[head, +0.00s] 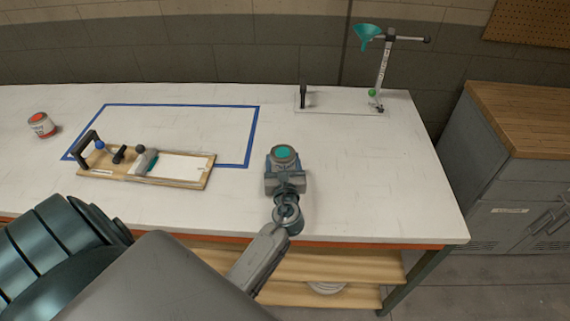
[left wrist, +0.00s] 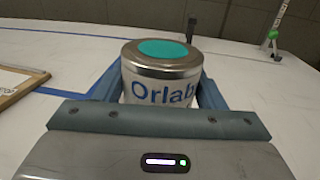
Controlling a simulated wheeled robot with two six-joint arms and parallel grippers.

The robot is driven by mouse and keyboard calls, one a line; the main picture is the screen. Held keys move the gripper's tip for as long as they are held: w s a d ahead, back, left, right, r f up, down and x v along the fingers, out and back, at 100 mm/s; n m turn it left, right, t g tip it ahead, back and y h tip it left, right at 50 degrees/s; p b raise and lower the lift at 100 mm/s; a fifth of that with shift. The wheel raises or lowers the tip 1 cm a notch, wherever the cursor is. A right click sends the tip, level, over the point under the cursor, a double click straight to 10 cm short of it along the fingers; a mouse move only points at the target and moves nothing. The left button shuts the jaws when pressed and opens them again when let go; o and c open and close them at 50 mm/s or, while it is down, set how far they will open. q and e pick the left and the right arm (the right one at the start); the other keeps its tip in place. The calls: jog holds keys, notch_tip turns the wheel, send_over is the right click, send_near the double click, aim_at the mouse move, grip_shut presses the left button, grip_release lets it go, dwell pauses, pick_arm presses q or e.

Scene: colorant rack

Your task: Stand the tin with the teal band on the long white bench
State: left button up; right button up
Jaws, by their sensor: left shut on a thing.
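The tin (head: 284,154) has a grey metal lid with a teal disc on top. In the left wrist view the tin (left wrist: 160,75) shows a white side with blue "Orlab" lettering. My left gripper (head: 284,168) is shut on the tin, with a blue finger on each side of it. The tin is upright, over the right half of the long white bench (head: 370,180). I cannot tell whether its base touches the bench top, because the gripper hides it. My right gripper is not in view.
A wooden board with clamps (head: 180,183) lies left of the tin, partly within a blue tape rectangle (head: 180,105). A red-banded tin (head: 41,125) stands far left. A stand with a teal funnel (head: 382,70) is at the back right. Bench right of the tin is clear.

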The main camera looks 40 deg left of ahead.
aim_at(285, 168)
pick_arm(q)
jog(key=shift+w, duration=0.35)
jog(key=f, duration=0.3)
jog(key=shift+w, duration=0.4)
jog(key=shift+f, duration=0.25)
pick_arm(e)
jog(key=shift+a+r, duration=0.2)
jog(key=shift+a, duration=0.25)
pick_arm(q)
jog(key=shift+f, duration=0.2)
jog(key=o, duration=1.1)
jog(key=shift+c, duration=0.2)
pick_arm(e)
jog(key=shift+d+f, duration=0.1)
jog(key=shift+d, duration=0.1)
